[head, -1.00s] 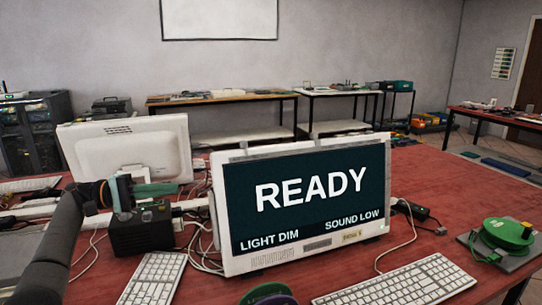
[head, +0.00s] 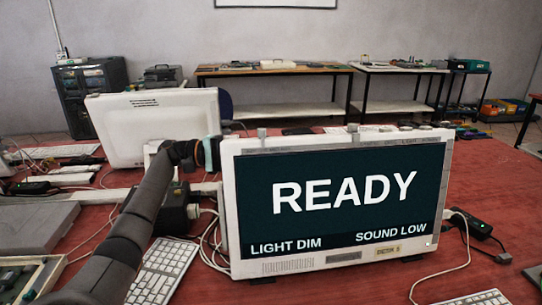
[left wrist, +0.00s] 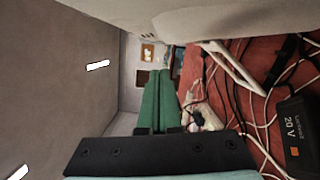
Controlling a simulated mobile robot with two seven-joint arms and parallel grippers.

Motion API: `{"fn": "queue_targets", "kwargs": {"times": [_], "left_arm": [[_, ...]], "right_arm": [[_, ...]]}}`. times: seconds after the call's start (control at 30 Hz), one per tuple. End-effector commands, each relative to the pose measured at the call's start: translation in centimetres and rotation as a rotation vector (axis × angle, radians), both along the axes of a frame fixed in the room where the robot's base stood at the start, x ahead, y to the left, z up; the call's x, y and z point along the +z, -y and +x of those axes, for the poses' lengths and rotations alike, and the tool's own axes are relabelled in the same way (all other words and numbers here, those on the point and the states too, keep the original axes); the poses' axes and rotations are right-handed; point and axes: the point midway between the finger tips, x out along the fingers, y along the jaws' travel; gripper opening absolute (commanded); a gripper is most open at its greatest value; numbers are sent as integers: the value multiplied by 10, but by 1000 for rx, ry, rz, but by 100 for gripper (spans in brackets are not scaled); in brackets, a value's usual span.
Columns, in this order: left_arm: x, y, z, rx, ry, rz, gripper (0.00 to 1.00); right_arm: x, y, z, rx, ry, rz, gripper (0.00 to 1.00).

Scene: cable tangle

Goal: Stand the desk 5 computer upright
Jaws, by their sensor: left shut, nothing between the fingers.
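The computer (head: 335,195) is a white all-in-one with a dark screen reading READY, LIGHT DIM and SOUND LOW. It stands on the red desk, screen facing me, and looks upright; the small label on its lower bezel is too blurred to read surely. My left arm reaches to its upper left edge in the head view, where the fingers are hidden behind the computer. In the left wrist view, the green fingers of my left gripper (left wrist: 160,80) are together and empty, near a pale casing (left wrist: 150,15). I cannot tell whether they touch it. My right gripper is out of view.
A second white monitor (head: 150,125), seen from behind, stands at the back left. A black power box (head: 172,212) and loose cables lie left of the computer. Keyboards (head: 163,270) lie in front.

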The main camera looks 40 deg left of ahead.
Motion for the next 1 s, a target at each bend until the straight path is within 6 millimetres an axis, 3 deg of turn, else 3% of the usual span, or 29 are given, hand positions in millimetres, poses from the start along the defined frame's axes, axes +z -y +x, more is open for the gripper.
{"fn": "queue_targets", "kwargs": {"times": [0.13, 0.4, 1.0], "left_arm": [[3, 29, 19, -3, 2, -1, 0], [6, 44, -1, 1, -2, 1, 0], [10, 53, -10, 2, 0, -1, 0]], "right_arm": [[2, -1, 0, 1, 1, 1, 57], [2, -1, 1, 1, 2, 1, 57], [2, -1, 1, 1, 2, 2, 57]]}}
